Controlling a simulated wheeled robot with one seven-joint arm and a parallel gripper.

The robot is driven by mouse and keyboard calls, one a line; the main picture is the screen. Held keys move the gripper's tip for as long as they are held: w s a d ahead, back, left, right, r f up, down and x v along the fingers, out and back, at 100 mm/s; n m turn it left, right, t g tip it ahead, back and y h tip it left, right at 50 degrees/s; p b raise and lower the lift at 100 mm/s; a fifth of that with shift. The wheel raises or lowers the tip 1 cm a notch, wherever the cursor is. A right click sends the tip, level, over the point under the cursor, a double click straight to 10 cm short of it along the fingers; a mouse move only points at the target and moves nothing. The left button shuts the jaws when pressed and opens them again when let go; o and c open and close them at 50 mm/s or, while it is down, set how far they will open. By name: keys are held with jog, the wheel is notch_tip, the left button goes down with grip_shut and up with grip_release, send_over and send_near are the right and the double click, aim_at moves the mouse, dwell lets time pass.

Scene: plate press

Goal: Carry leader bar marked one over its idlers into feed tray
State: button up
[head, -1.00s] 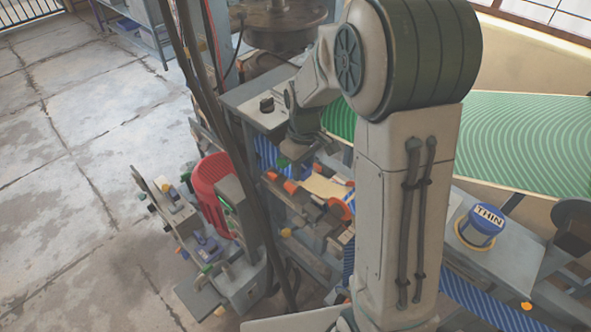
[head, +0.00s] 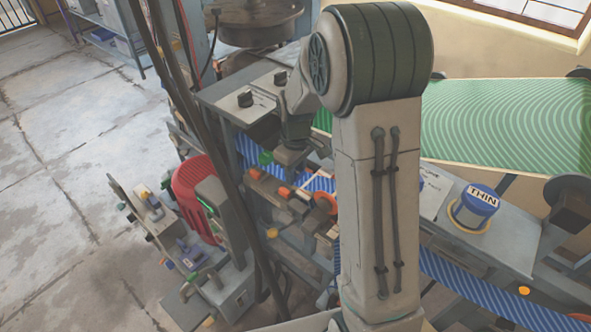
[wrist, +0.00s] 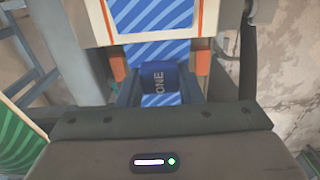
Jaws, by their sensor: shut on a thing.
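My gripper (wrist: 160,98) is shut on the leader bar marked ONE (wrist: 158,76), a dark blue block seen in the wrist view. Blue striped web (wrist: 155,50) lies beyond the bar. In the head view my gripper (head: 290,158) is low over the machine, beside orange-ended rollers (head: 285,192), and my arm hides part of the machine. Blue striped web (head: 322,183) shows beside the rollers. In the wrist view a pale frame with orange edges (wrist: 103,20) stands ahead. I cannot tell which part is the feed tray.
A panel with black knobs (head: 246,98) stands behind my gripper. Dark hanging cables (head: 172,90) and a red rounded guard (head: 190,190) are to the left. A blue cap marked THIN (head: 481,198) and green striped web (head: 510,120) are right. Open floor (head: 60,120) lies far left.

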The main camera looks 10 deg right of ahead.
aim_at(296, 172)
jog(key=shift+f, duration=0.2)
jog(key=o, duration=1.1)
jog(key=shift+r, duration=0.1)
notch_tip(296, 172, up, 14)
jog(key=shift+f+b, duration=0.15)
jog(key=shift+b, duration=0.2)
jog(key=s+m+t, duration=0.1)
jog(key=s+m, duration=0.1)
jog(key=s, duration=0.5)
jog(key=s+m+t, duration=0.1)
jog(key=s+m, duration=0.1)
jog(key=s, duration=0.5)
jog(key=s+m+t, duration=0.1)
jog(key=s+m, duration=0.2)
jog(key=s, duration=0.4)
jog(key=shift+s+f, duration=0.15)
jog(key=shift+f, duration=0.15)
